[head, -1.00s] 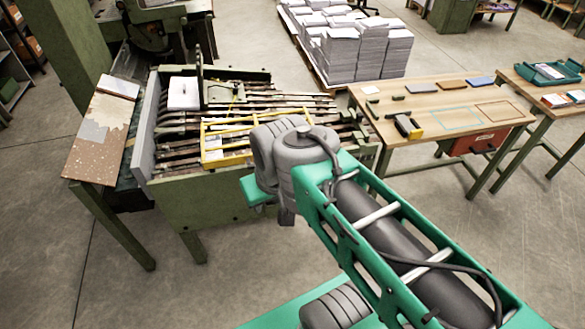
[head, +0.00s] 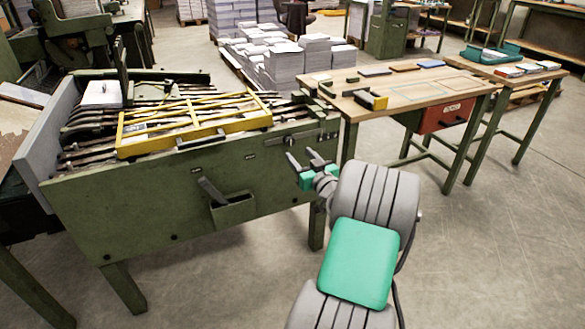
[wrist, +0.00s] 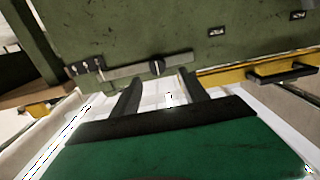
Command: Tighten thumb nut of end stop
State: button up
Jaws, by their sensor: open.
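A metal bar (head: 275,149) runs along the right part of the green machine's front panel, and it also shows in the wrist view (wrist: 125,75). A small round dark knob (wrist: 157,67), which looks like the thumb nut, sits on the bar in the wrist view. A dark block (wrist: 88,66), possibly the end stop, is at the bar's left end there. My gripper (head: 308,158) is in front of the panel's right end. In the wrist view its two dark fingers (wrist: 158,80) are apart and empty, with the knob just beyond and between their tips. Contact cannot be told.
A yellow frame (head: 195,122) lies on top of the green machine (head: 150,220), and a small green box (head: 233,211) juts from its front. A wooden table (head: 410,88) with a red drawer (head: 442,116) stands close right. Open floor (head: 480,250) lies front right.

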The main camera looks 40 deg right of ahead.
aim_at(291, 142)
jog(key=x, duration=0.7)
jog(key=shift+w+d+r, duration=0.15)
jog(key=shift+w+d, duration=0.1)
jog(key=shift+d, duration=0.1)
jog(key=shift+c, duration=0.4)
grip_shut()
